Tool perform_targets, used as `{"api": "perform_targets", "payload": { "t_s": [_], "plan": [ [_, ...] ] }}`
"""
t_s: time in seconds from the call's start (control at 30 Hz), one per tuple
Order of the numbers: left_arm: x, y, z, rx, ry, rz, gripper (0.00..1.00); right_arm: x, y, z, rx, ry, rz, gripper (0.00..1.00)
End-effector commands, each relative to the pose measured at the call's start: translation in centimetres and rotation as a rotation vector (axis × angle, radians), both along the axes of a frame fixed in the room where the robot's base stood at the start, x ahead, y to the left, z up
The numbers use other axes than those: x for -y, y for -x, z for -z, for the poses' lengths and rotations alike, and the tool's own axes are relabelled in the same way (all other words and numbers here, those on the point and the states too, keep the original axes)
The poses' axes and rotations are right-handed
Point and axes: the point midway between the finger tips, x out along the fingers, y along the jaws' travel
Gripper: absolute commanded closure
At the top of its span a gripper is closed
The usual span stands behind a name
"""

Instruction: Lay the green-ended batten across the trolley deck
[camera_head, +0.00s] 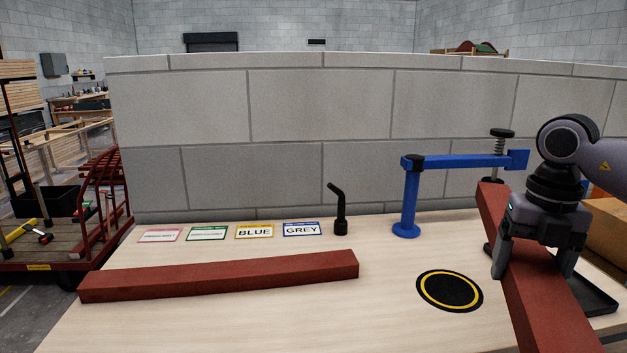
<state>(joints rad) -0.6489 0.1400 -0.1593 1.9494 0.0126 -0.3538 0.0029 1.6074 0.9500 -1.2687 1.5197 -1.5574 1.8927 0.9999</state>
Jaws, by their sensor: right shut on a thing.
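A red-brown batten (225,277) lies lengthwise on the bench, left of centre. A second red-brown batten (540,298) lies slantwise at the right, running from near the blue clamp down past the bottom edge. My right gripper (532,264) is shut on this second batten, with a finger on each side of it. No green end shows on either batten; the near end of the held one is out of the picture. The red trolley (40,267) stands at the far left with several things on its deck. My left gripper is not in view.
On the bench (260,325), cards in pink, green, yellow and blue lie in a row, with a black bent-necked stand (340,212) beside them. A blue clamp (407,200), a black disc with a yellow ring (449,290) and a dark tray (594,296) are right. A block wall (330,120) stands behind.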

Motion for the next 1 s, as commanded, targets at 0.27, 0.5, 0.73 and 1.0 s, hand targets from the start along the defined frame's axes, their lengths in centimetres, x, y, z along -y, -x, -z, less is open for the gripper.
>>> {"api": "perform_targets", "payload": {
  "t_s": [0.27,0.5,0.73,1.0],
  "plan": [
    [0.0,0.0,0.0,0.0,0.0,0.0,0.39,-0.4,0.0,-0.2,0.013,-0.001,-0.395,1.0],
    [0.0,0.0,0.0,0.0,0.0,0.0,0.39,-0.6,0.1,-0.1,0.018,0.001,-0.735,1.0],
    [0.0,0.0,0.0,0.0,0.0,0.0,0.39,-0.9,0.1,0.0,0.023,0.004,-1.062,1.0],
    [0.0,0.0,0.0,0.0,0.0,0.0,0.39,-1.2,0.2,0.1,0.031,0.005,-1.445,1.0]
  ]
}}
